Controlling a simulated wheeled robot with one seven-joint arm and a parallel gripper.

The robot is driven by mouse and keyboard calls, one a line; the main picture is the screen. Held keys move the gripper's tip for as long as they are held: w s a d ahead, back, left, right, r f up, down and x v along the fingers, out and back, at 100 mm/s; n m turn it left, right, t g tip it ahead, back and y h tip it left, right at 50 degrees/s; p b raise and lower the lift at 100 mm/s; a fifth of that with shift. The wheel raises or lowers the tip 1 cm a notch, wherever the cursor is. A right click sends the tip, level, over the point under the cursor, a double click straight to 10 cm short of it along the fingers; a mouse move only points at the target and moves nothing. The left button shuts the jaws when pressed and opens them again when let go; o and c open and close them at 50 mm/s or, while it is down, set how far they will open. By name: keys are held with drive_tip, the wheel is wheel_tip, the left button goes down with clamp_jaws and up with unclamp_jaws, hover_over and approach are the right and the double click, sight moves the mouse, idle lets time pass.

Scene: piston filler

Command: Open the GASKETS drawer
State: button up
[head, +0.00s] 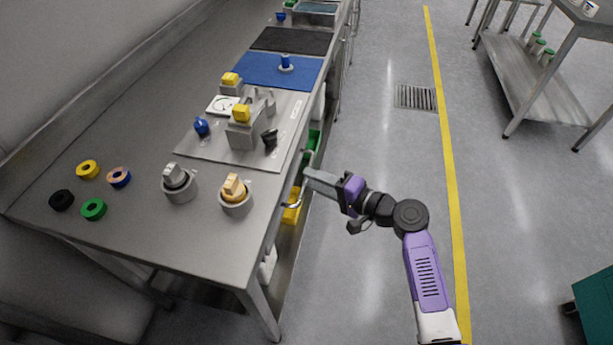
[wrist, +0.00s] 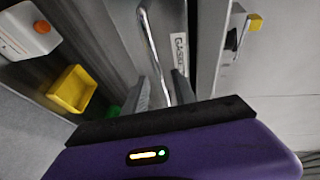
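The GASKETS drawer (wrist: 168,22) shows in the wrist view as a grey front with a partly visible white label (wrist: 180,47) and a long chrome handle (wrist: 153,50). My gripper (wrist: 160,80) has its two fingers apart, one on each side of the handle's near end, with gaps visible. I cannot tell whether either finger touches the bar. In the head view my gripper (head: 306,178) is at the bench's right edge, just below the top. The drawer front is mostly hidden there by the bench edge. I see no clear opening of the drawer.
The steel bench (head: 150,235) holds rings, round fixtures and a filler assembly (head: 245,125). Yellow bins (head: 291,207) and a green bin (head: 312,142) sit below its edge. The yellow bin also shows in the wrist view (wrist: 73,88).

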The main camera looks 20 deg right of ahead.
drive_tip(key=shift+x, duration=1.5)
drive_tip(key=shift+c, duration=0.4)
clamp_jaws()
